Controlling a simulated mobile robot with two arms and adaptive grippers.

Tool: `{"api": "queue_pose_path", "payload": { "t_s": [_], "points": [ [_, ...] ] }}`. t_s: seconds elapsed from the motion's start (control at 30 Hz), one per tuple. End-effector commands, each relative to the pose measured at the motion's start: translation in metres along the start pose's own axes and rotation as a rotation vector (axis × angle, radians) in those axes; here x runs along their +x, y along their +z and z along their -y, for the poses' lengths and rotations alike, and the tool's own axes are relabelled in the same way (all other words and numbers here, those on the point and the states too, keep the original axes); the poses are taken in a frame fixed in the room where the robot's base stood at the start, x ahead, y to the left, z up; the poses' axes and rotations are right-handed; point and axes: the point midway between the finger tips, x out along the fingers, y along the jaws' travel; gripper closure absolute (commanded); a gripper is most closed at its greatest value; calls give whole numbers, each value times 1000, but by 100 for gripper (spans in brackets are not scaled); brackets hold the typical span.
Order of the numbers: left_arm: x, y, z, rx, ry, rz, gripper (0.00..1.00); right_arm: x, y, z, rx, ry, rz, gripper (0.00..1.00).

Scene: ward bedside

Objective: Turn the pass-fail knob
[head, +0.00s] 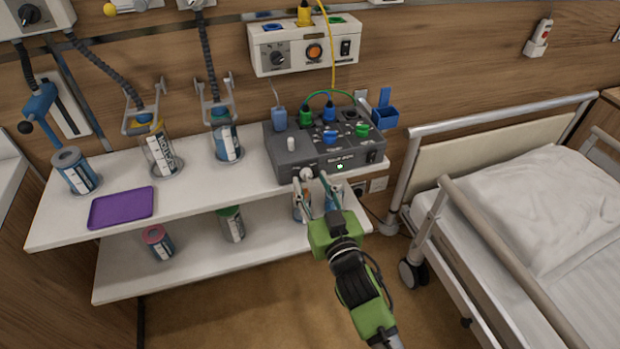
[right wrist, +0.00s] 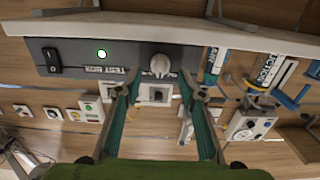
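The grey test box (head: 285,155) stands on the upper shelf, with a green light lit on its front. A pale round knob (head: 306,174) sits on that front, left of the light. It also shows in the right wrist view (right wrist: 160,65), where the picture is upside down. My right gripper (head: 309,179) is in front of the knob. Its fingers are apart, with the knob between their line of reach in the right wrist view (right wrist: 158,82). I cannot tell whether the tips touch it. My left gripper is not in view.
A purple tray (head: 122,207) and several labelled canisters stand on the white shelves. A wall unit (head: 303,45) hangs above the box, with a yellow cable. A bed with a rail (head: 500,240) stands close on the right.

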Motion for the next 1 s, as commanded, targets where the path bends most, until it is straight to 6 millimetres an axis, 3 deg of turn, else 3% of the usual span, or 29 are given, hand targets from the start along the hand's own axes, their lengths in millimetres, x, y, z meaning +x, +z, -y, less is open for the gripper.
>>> {"api": "queue_pose_path", "payload": {
  "t_s": [0.2,0.5,0.63,0.67,1.0],
  "points": [
    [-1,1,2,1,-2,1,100,18,0,0,0,0,-1,64],
    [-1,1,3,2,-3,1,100,19,0,0,0,0,0,64],
    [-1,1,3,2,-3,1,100,19,0,0,0,0,0,97],
    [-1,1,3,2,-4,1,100,19,0,0,1,0,0,100],
    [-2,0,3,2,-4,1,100,19,0,0,-27,0,0,100]
  ]
}}
